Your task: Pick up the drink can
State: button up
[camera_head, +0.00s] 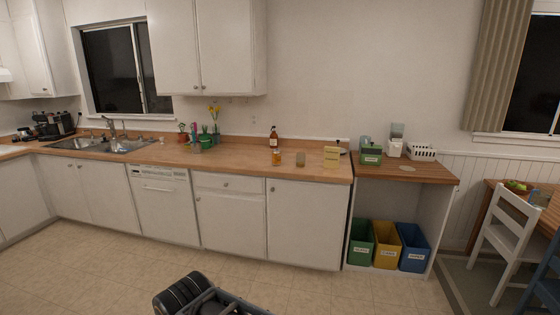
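Two small can-sized items stand upright on the wooden counter (235,151): an orange-amber one (276,157) and a dull olive-tan one (300,159) to its right. At this size I cannot tell which of them, if either, is the drink can. Dark parts of my own body show at the bottom edge, well short of the counter with open floor between. I cannot make out my gripper's fingers in the frame.
A brown bottle (274,140) stands behind the small items, and a yellow box (331,157) to their right. Potted plants (205,138) stand left. Green, yellow and blue bins (386,247) sit under the side counter. A white chair (507,240) stands right. The floor (290,285) before the cabinets is clear.

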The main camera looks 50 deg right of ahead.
aim_at(276, 153)
jog(key=z, duration=2.05)
jog(key=i, duration=3.15)
jog(key=u, duration=2.45)
